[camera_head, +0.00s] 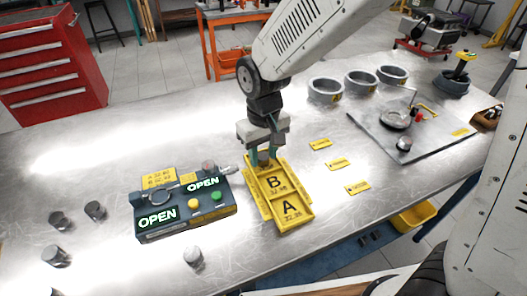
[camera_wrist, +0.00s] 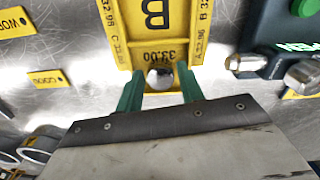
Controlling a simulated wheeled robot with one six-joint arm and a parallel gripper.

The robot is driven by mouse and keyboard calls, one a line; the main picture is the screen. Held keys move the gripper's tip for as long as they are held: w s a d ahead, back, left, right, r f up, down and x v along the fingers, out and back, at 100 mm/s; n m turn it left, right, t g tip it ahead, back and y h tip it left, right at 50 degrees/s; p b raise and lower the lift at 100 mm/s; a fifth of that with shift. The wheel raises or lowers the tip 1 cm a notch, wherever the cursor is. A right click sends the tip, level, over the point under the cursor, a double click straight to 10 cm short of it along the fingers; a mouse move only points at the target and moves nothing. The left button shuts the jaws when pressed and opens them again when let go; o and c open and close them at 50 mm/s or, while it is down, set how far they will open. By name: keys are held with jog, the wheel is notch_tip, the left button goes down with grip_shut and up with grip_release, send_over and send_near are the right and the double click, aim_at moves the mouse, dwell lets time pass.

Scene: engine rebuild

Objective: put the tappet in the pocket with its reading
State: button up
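The yellow pocket tray (camera_head: 292,222) lies on the metal table. It has pockets marked A 32.96 and B 32.98; a third, far-end pocket shows 33.00 in the wrist view. A silvery tappet (camera_wrist: 160,78) is between my gripper's green fingers at that far-end pocket, its lower part hidden. My gripper (camera_head: 263,160) is low over this pocket, its fingers either side of the tappet with narrow gaps. The dark gauge box (camera_head: 172,227) left of the tray shows OPEN on two displays. Another tappet (camera_head: 208,165) is at the gauge's far edge.
Several loose tappets (camera_head: 95,211) stand left of the gauge, and one (camera_head: 193,258) in front of it. Yellow labels (camera_head: 337,163) lie right of the tray. Metal rings (camera_head: 325,90) and a grey plate (camera_head: 440,133) with parts are farther back. The table's front right is clear.

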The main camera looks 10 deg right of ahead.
aim_at(263, 156)
notch_tip(263, 156, up, 12)
jog(key=shift+r, duration=0.2)
jog(key=s+d+r+m, duration=0.1)
jog(key=s+d+r, duration=0.15)
jog(key=d, duration=0.35)
jog(key=s+d+r+m, duration=0.1)
jog(key=s+d+r, duration=0.1)
jog(key=s+d, duration=0.3)
jog(key=s+d+f+m+t, duration=0.1)
jog(key=s+d+m, duration=0.2)
jog(key=s+d, duration=0.6)
jog(key=s, duration=0.3)
jog(key=shift+d+f, duration=0.2)
jog(key=shift+d, duration=0.2)
jog(key=shift+a, duration=0.1)
